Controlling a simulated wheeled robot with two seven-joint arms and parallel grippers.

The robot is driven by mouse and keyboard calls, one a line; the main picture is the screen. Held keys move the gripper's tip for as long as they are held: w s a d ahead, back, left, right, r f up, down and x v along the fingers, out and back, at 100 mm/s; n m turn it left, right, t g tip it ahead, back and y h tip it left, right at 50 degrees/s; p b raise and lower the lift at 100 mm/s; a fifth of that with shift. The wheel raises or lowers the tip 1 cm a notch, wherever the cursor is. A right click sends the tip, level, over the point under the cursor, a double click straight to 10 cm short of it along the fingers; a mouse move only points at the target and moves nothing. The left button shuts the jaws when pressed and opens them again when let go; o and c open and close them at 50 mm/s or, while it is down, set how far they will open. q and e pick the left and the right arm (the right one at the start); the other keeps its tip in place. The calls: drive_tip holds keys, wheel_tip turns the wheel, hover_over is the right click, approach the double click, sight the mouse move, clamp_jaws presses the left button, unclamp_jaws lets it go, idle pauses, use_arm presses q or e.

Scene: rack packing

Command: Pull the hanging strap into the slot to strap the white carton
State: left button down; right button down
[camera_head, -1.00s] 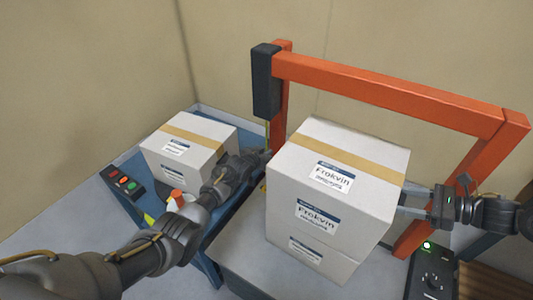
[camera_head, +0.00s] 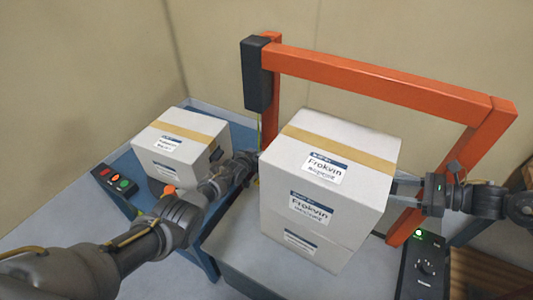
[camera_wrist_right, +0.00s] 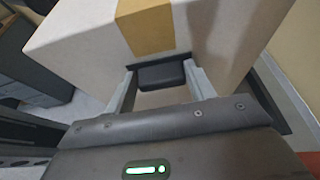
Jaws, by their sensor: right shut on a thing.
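The large white carton (camera_head: 345,195) with a tan tape band and a Frokvin label stands upright on the grey table, in front of the orange frame. A thin yellow strap (camera_head: 259,128) hangs below the black box at the frame's left post; its lower part is hidden. My left gripper (camera_head: 252,160) is at the carton's left edge, beside the strap; its jaws are too small to read. My right gripper (camera_head: 405,186) is at the carton's right side. In the right wrist view its fingers are shut on a dark block (camera_wrist_right: 162,76) against the carton. I cannot make out the slot.
A smaller white carton (camera_head: 180,150) sits on the blue table at the left, beside a button panel (camera_head: 115,182). The orange frame (camera_head: 380,85) rises behind the large carton. A black control box (camera_head: 425,265) with a green light stands at the right. Walls close off the back.

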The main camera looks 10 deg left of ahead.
use_arm(q)
drive_tip(key=shift+d+r, duration=0.1)
drive_tip(key=c, duration=1.6)
unclamp_jaws()
drive_tip(key=shift+s, duration=0.1)
drive_tip(key=shift+v, duration=5.95)
use_arm(e)
drive_tip(key=shift+c, duration=2.2)
unclamp_jaws()
